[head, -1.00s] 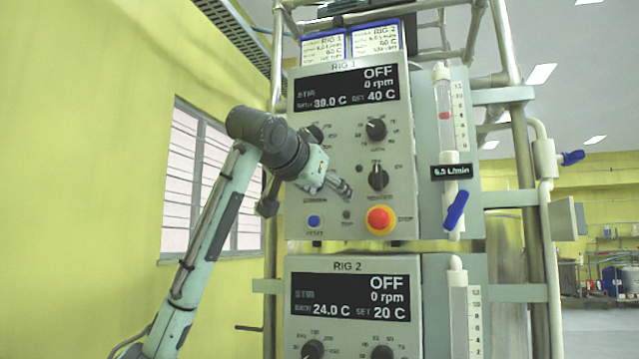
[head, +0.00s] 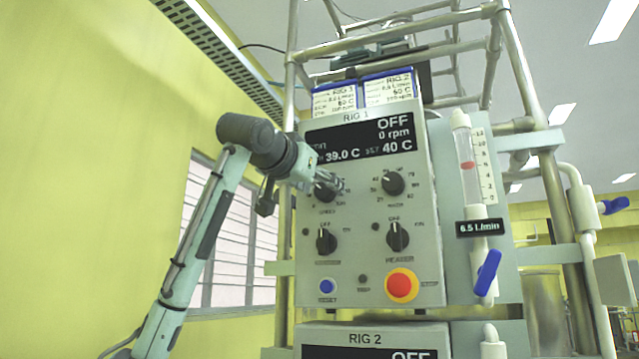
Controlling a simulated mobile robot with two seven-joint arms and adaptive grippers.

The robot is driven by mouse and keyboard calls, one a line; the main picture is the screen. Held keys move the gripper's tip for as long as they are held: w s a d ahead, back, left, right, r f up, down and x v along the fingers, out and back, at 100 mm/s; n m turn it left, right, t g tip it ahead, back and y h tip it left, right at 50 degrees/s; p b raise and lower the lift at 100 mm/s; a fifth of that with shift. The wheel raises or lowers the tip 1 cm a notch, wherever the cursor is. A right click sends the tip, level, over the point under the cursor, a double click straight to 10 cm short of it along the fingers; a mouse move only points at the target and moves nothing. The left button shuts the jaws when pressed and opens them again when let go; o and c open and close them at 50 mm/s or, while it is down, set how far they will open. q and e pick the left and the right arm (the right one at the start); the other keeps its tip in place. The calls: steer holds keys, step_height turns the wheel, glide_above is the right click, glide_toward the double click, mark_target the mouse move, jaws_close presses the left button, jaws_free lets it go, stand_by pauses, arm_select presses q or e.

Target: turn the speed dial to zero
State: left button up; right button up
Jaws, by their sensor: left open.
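The RIG 1 panel (head: 360,262) faces me, and its display (head: 362,138) reads OFF, 0 rpm, 39.0 C and SET 40 C. The speed dial (head: 323,194) is the black upper-left knob on this panel. My left gripper (head: 338,184) is open, with its fingers in front of the dial's upper right part. The fingers hide part of the dial and its scale, so I cannot read its pointer. I cannot tell whether they touch the dial. My right gripper is not in view.
A second black dial (head: 393,183) is just right of the fingers. Below are two switches, a left one (head: 326,241) and the heater switch (head: 397,237), a blue button (head: 327,286) and a red stop button (head: 402,285). A flowmeter (head: 466,165) stands right of the panel.

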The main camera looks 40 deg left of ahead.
arm_select(q)
steer(key=shift+w, duration=0.1)
steer(key=c, duration=1.2)
steer(key=shift+o, duration=0.2)
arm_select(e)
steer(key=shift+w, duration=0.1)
